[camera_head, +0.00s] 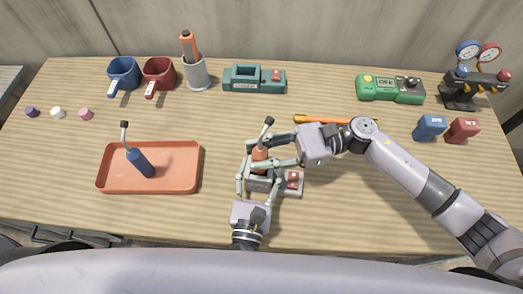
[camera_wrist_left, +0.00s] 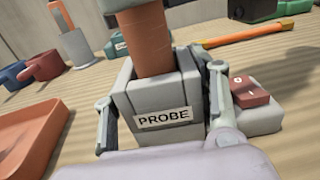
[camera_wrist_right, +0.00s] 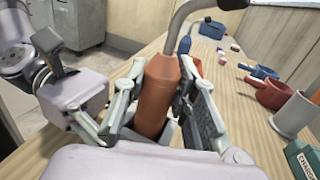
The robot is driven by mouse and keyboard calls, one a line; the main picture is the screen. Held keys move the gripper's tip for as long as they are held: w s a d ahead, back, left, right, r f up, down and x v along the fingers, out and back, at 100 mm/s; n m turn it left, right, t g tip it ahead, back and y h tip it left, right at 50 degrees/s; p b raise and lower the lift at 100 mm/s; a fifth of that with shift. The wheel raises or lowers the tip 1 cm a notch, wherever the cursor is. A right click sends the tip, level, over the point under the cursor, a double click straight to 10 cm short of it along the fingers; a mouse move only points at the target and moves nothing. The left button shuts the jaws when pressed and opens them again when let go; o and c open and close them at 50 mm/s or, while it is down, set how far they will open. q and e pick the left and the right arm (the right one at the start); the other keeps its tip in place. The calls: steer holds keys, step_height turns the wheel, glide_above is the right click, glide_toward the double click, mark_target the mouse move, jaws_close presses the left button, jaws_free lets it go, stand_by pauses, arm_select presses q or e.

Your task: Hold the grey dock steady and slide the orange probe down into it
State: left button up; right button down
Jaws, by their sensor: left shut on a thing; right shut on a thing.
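The grey dock (camera_head: 259,184) stands on the table right of the tray. The left wrist view shows its PROBE label (camera_wrist_left: 163,118) and a red switch block on its right. My left gripper (camera_head: 257,188) is shut on the dock, one finger on each side. The orange probe (camera_head: 260,154) is upright with a bent grey stem on top. My right gripper (camera_head: 264,158) is shut on its body, seen closely in the right wrist view (camera_wrist_right: 160,88). The probe's lower end (camera_wrist_left: 152,50) is inside the dock's opening; its depth inside is hidden.
An orange tray (camera_head: 105,180) holding a blue probe (camera_head: 140,162) lies left. An orange pen-like stick (camera_head: 310,119) lies behind my right gripper. Mugs (camera_head: 124,74), a grey cup (camera_head: 197,74), a teal charger (camera_head: 253,79) and a green device (camera_head: 388,88) line the back.

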steer(key=shift+f, duration=0.1)
steer(key=shift+f, duration=0.25)
steer(key=c, duration=1.2)
jaws_free()
steer(key=v, duration=1.2)
arm_select(q)
steer(key=o, duration=1.4)
steer(key=shift+o, duration=0.6)
